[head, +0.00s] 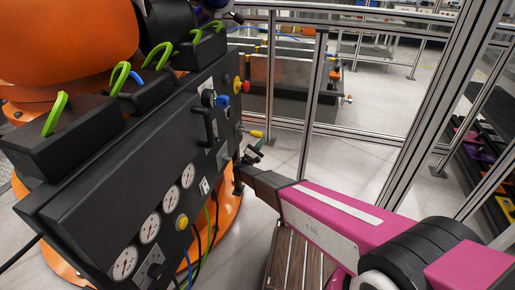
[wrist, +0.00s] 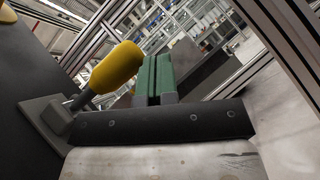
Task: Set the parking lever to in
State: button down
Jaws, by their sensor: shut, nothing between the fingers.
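A lever with a yellow grip (head: 256,133) sticks out from the right end of the dark drive unit panel (head: 150,150). In the wrist view the yellow grip (wrist: 115,67) rises up and right from a grey square base plate (wrist: 45,125) on a dark face. I take it for the parking lever; no label on it is readable. My gripper (head: 255,150) is just below the yellow grip in the head view. In the wrist view my gripper's green-padded fingers (wrist: 155,78) are together and empty, right of the grip. Whether they touch it, I cannot tell.
The panel also has a black handle (head: 203,127), a blue knob (head: 222,101), a red-and-yellow knob (head: 241,86), a yellow button (head: 182,222) and several gauges (head: 149,228). Green hooks stand on top. A metal-framed fence (head: 313,100) stands behind and right of my arm.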

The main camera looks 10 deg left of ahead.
notch_tip(320, 180, up, 8)
jog(key=shift+d+r, duration=0.2)
dwell(0.5)
dwell(0.5)
